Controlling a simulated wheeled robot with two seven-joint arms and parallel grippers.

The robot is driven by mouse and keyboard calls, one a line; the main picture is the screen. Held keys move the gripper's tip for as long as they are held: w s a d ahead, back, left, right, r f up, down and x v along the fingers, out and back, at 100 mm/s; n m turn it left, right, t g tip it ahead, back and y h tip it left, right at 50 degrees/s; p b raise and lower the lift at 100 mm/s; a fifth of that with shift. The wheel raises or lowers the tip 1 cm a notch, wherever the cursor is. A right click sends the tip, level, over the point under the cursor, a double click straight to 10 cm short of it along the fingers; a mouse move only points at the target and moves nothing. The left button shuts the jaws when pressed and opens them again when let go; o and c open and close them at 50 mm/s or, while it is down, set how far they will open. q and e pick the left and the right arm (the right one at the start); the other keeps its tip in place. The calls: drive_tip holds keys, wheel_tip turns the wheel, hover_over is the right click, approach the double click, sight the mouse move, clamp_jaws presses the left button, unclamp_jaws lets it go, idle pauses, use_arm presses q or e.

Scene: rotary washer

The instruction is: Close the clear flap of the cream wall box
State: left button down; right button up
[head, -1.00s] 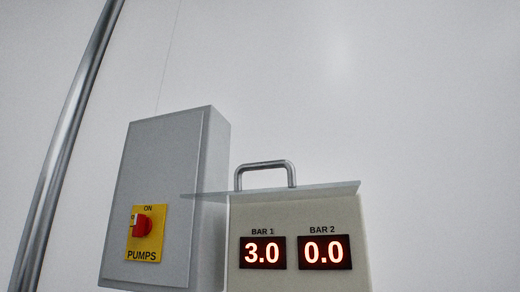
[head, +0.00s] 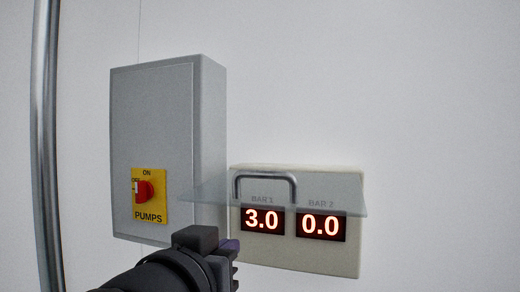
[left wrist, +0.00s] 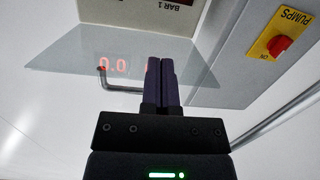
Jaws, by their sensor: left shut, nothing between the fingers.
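The cream wall box (head: 300,259) hangs on the wall in the head view and shows red digits 3.0 and 0.0. Its clear flap (head: 325,190) stands out from the box front, open, with a metal handle (head: 265,176) on it. The flap also shows in the left wrist view (left wrist: 75,65), with its handle (left wrist: 120,88) partly behind the fingers. My left gripper (head: 232,247) is shut and empty, in front of the box's lower left corner. Its fingertips (left wrist: 160,62) overlap the flap in the left wrist view; I cannot tell whether they touch it. My right gripper is out of view.
A grey cabinet (head: 150,110) with a red PUMPS knob (head: 145,190) on a yellow plate stands close on the left of the cream box. A vertical metal pipe (head: 46,150) runs further left. The wall to the right is bare.

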use_arm(q)
drive_tip(key=s+d+r+t+h, duration=0.1)
drive_tip(key=s+r+t, duration=0.15)
drive_tip(key=r, duration=0.35)
drive_tip(key=s+d+r+t+h, duration=0.1)
drive_tip(key=s+r, duration=0.2)
drive_tip(key=r, duration=0.3)
wheel_tip(320, 180, up, 2)
drive_tip(key=r+p, duration=0.1)
drive_tip(key=p, duration=0.4)
hover_over(260, 206)
drive_tip(key=shift+w+f+m+g+p, duration=0.25)
drive_tip(key=shift+w+f+m+p, duration=0.15)
drive_tip(key=shift+p, duration=0.1)
drive_tip(key=f, duration=0.3)
drive_tip(key=shift+s, duration=0.25)
drive_tip(key=shift+s+f, duration=0.15)
drive_tip(key=shift+f, duration=0.4)
